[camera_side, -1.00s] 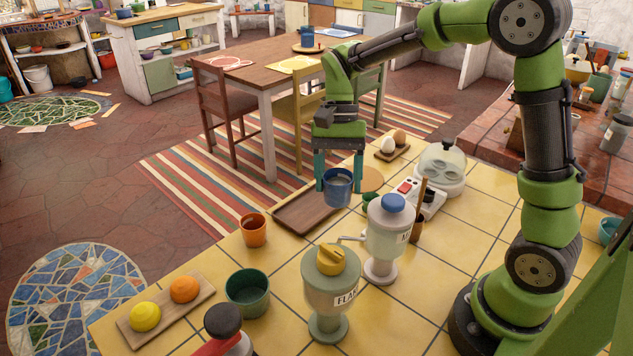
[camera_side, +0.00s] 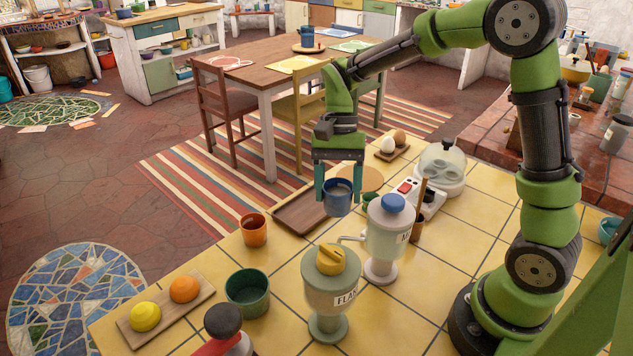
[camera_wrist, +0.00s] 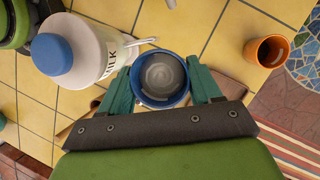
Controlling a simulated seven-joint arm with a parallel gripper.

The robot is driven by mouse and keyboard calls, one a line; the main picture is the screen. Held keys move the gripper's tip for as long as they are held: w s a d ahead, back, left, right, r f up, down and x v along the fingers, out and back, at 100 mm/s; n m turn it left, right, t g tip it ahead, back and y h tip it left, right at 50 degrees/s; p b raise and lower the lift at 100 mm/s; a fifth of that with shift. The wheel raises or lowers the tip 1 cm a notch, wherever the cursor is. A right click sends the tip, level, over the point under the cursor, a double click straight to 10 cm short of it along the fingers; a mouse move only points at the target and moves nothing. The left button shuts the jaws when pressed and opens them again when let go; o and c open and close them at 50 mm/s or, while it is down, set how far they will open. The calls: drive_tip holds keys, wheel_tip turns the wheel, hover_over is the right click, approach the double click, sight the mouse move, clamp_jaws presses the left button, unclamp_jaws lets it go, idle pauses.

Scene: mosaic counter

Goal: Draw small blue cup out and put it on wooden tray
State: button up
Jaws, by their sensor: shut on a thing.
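The small blue cup (camera_side: 338,198) is upright between the teal fingers of my gripper (camera_side: 339,190), which is shut on it. In the wrist view the blue cup (camera_wrist: 160,80) is seen from above, with a finger against each side, and it looks empty. The wooden tray (camera_side: 297,215) is a flat brown rectangle on the yellow tiles, bare where it shows. The cup is at the tray's right end in the side view, seemingly above the counter; its exact height is unclear. A piece of the tray (camera_wrist: 233,87) shows beside the right finger in the wrist view.
A white jar with a blue lid (camera_side: 390,225) stands close to the right of the cup. A green jar with a yellow lid (camera_side: 331,285), an orange cup (camera_side: 253,230) and a dark green cup (camera_side: 247,291) stand nearer. An egg board (camera_side: 393,153) lies behind.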

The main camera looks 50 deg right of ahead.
sight(337, 243)
drive_tip(key=shift+d+x, duration=0.1)
drive_tip(key=shift+x, duration=1.45)
drive_tip(key=shift+d+x, duration=0.15)
drive_tip(key=shift+x, duration=1.4)
drive_tip(key=shift+x, duration=1)
drive_tip(key=shift+w+a+f, duration=0.1)
drive_tip(key=shift+f, duration=0.15)
drive_tip(key=shift+c, duration=0.6)
drive_tip(key=shift+a+f, duration=0.1)
drive_tip(key=shift+f, duration=0.3)
drive_tip(key=shift+c, duration=1.3)
drive_tip(key=shift+f, duration=0.2)
drive_tip(key=shift+x, duration=1.2)
clamp_jaws()
drive_tip(key=shift+f, duration=0.15)
drive_tip(key=shift+w+d, duration=0.15)
drive_tip(key=shift+d, duration=0.15)
